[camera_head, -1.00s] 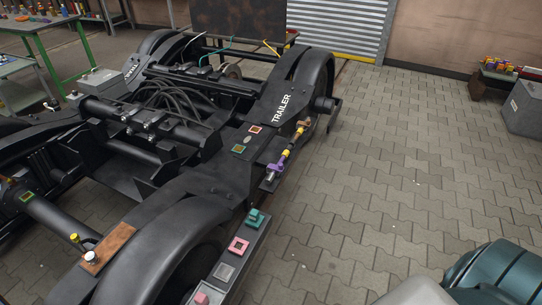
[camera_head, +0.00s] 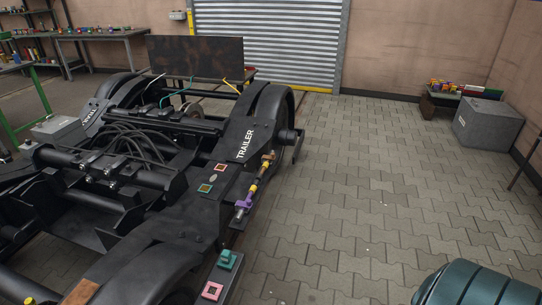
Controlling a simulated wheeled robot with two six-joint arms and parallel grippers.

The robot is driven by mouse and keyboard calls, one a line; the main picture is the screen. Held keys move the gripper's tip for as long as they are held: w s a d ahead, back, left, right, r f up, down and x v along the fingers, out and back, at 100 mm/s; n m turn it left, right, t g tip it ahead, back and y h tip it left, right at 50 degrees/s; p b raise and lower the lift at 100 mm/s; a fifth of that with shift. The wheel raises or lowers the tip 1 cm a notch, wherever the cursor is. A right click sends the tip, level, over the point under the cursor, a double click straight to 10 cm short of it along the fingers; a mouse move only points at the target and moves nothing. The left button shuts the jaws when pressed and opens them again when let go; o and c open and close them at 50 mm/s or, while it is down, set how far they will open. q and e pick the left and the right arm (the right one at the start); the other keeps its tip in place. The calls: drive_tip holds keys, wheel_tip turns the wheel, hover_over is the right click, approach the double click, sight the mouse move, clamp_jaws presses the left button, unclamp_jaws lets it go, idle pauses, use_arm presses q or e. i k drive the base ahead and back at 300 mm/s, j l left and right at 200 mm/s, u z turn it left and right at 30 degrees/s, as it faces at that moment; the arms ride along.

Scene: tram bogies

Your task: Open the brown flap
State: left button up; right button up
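A brown flat piece (camera_head: 82,292) lies on the black bogie frame (camera_head: 150,245) at the bottom left of the head view, cut off by the lower edge. A dark panel with brown patches (camera_head: 195,57) stands upright behind the bogie. I cannot tell which of these, if either, is the brown flap, and no hinge or opening can be made out on either. Neither of my grippers is in view.
The bogie marked TRAILER fills the left half. A grey box (camera_head: 488,125) stands at the far right. The paved floor (camera_head: 370,200) between is largely clear.

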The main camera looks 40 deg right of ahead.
sight(273, 157)
drive_tip(key=i+l, duration=0.2)
drive_tip(key=l, duration=0.2)
drive_tip(key=i+l+z, duration=0.1)
drive_tip(key=l, duration=0.35)
drive_tip(key=i+l, duration=0.3)
drive_tip(key=i+l+z, duration=0.1)
drive_tip(key=l, duration=0.4)
drive_tip(key=i, duration=0.1)
